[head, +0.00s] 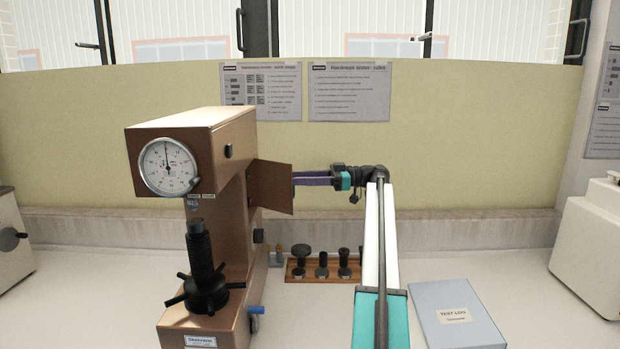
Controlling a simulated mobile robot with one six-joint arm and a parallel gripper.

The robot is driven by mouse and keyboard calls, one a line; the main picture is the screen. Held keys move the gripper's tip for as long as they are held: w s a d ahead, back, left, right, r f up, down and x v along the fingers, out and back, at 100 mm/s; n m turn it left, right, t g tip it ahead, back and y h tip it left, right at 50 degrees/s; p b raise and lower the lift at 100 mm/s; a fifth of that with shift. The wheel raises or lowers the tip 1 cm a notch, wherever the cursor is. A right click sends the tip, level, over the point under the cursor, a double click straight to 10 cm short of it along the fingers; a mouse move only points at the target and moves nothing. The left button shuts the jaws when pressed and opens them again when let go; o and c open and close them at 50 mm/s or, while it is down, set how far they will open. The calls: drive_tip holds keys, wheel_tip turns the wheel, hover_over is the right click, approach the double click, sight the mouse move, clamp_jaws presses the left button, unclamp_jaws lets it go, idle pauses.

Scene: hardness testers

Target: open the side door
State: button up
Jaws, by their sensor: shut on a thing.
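The brown hardness tester (228,190) stands left of centre, with a round dial gauge (167,167) on its head. Its side door (270,186) is a brown panel on the right side of the column. The door stands out from the body at an angle, so it is at least partly open. My gripper (298,180) reaches in from the right, its fingers level and pointing left at the door's right edge. The jaws are shut on that edge. The far side of the door and the opening behind it are hidden.
A wooden rack (322,273) with several dark anvils stands on the bench right of the tester. A blue-grey test log (456,313) lies at the front right. Other pale machines (590,245) stand at both sides. A low ledge (480,224) and yellow wall close the back.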

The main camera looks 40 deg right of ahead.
drive_tip(key=shift+w+a+r, duration=0.3)
drive_tip(key=shift+w+r, duration=0.05)
drive_tip(key=shift+w, duration=0.25)
drive_tip(key=shift+s+d, duration=0.1)
drive_tip(key=shift+d, duration=0.05)
drive_tip(key=p+v, duration=0.8)
drive_tip(key=v, duration=0.2)
drive_tip(key=shift+s+p, duration=0.3)
drive_tip(key=shift+s, duration=0.05)
drive_tip(key=p+v, duration=0.2)
drive_tip(key=p, duration=0.4)
drive_tip(key=shift+f, duration=0.1)
drive_tip(key=shift+s+d+f+p, duration=0.1)
drive_tip(key=shift+s+f+p, duration=0.1)
drive_tip(key=shift+p, duration=0.85)
drive_tip(key=shift+c, duration=0.2)
